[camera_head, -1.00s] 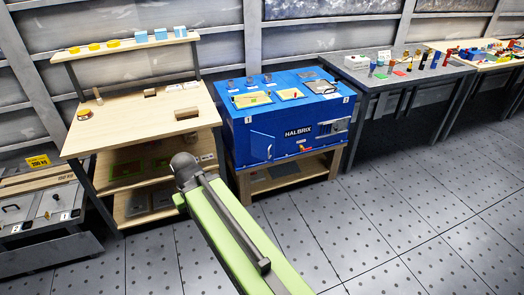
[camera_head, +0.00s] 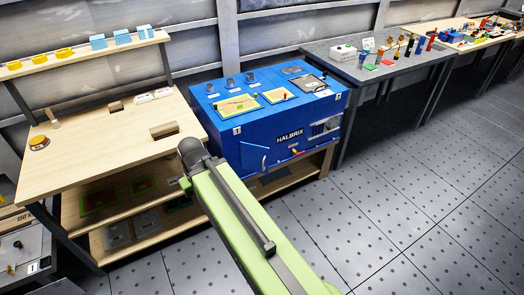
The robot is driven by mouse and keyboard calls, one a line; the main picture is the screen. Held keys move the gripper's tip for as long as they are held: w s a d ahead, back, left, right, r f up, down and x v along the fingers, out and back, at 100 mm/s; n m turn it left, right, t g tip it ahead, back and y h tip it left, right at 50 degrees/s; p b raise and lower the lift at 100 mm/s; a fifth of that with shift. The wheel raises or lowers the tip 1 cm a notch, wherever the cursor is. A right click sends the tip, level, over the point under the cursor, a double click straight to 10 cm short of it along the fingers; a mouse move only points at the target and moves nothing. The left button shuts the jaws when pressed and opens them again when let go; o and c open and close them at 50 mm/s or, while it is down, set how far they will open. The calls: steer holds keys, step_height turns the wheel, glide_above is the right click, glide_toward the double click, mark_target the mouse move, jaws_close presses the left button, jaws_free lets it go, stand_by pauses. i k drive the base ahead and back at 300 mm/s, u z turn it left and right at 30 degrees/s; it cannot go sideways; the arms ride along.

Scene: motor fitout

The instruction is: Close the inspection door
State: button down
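The blue HALBRIX cabinet (camera_head: 225,140) stands on a low wooden stand in the middle of the view. On the left part of its front is a blue door panel (camera_head: 252,157) with a small light handle near its right edge. The panel looks swung outward from the front, though its exact angle is hard to tell. My green arm reaches up from the bottom, its dark end joint just left of the cabinet. My gripper itself does not show; it seems hidden behind the arm.
A wooden workbench (camera_head: 95,140) with a shelf of yellow and blue items stands left of the cabinet. A grey table (camera_head: 385,70) with small parts stands to the right. The tiled floor (camera_head: 410,210) in front and to the right is clear.

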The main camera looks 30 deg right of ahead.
mark_target(254, 158)
steer(key=u, duration=0.35)
steer(key=i, duration=0.8)
steer(key=u, duration=0.6)
